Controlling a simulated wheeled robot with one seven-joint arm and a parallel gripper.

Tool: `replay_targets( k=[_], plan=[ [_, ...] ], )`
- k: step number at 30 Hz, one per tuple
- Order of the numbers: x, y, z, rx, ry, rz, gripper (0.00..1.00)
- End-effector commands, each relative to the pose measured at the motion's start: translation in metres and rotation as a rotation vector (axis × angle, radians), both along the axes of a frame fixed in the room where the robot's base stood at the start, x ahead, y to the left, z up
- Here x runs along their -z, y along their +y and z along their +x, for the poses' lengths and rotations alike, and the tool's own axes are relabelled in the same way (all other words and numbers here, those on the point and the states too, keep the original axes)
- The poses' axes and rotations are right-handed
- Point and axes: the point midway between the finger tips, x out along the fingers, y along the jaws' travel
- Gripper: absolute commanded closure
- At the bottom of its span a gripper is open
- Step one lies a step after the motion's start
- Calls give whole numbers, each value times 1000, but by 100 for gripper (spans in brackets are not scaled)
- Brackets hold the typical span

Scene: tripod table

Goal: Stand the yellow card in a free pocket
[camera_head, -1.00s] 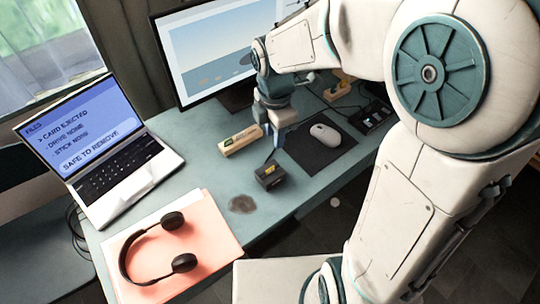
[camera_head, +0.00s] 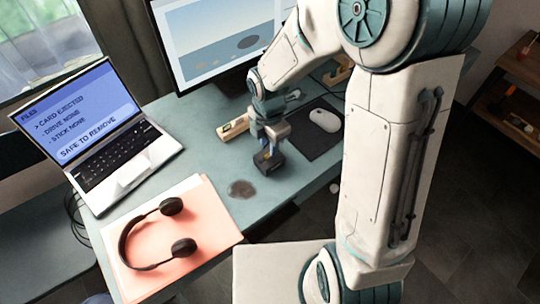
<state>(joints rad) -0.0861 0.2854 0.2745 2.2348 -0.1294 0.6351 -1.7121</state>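A small black box (camera_head: 264,167), which looks like a card reader, sits on the teal desk. A small yellow patch (camera_head: 266,155) shows at the box, likely the yellow card; most of it is hidden by my gripper. My gripper (camera_head: 268,148) points down right over the box, with its fingertips at the yellow patch. I cannot tell whether the fingers are closed on it. A pale wooden block (camera_head: 232,129) lies just behind and left of my gripper, partly covered by it. No pocket can be made out clearly now.
A mouse (camera_head: 324,120) on a dark mat (camera_head: 312,140) lies right of my gripper. A monitor (camera_head: 215,50) stands behind. An open laptop (camera_head: 100,135) is at the left. Headphones (camera_head: 150,240) rest on pink folders (camera_head: 212,222).

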Motion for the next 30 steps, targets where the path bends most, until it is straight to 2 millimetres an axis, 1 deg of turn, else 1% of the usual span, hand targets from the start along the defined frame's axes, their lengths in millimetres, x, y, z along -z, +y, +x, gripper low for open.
replay_targets(
  k=[1, 3, 6, 9, 15, 16, 17, 18, 19, 30],
  plan=[
    [9, -1, 0, 0, 4, -1, 71],
    [19, -1, 0, -1, 4, -1, 71],
    [30, -1, 0, 0, 4, 0, 71],
    [34, -1, 1, 1, 2, 0, 71],
    [34, -1, 1, 1, 0, 0, 71],
    [34, -1, 1, 1, 0, 0, 77],
    [34, -1, 1, 1, 0, 0, 85],
    [34, -1, 1, 1, 1, 1, 96],
    [34, -1, 1, 1, 1, 1, 100],
    [34, -1, 1, 1, 1, 1, 100]
  ],
)
